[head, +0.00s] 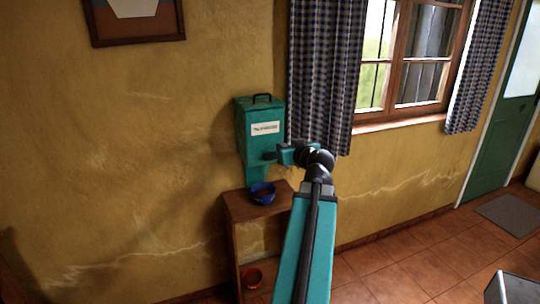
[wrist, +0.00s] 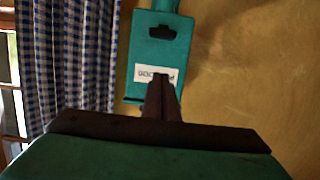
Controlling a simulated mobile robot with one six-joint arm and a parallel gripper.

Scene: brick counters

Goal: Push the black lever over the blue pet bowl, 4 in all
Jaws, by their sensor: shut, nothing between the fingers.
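The blue pet bowl (head: 262,196) stands on top of a wooden shelf unit, under a teal wall dispenser (head: 245,125) with a white label. Brown contents show in the bowl. In the wrist view the dispenser (wrist: 137,50) appears upside down, and the black lever (wrist: 162,33) shows on its front beyond the label. In the head view my gripper covers the area below the label, so I cannot make out the lever there. My gripper (head: 268,156) is in front of the dispenser; its fingers (wrist: 161,82) are together and empty. I cannot tell whether they touch anything.
The wooden shelf unit (head: 232,232) holds a red bowl (head: 252,278) on its lower level. A checked curtain (head: 322,75) and window are right of the dispenser.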

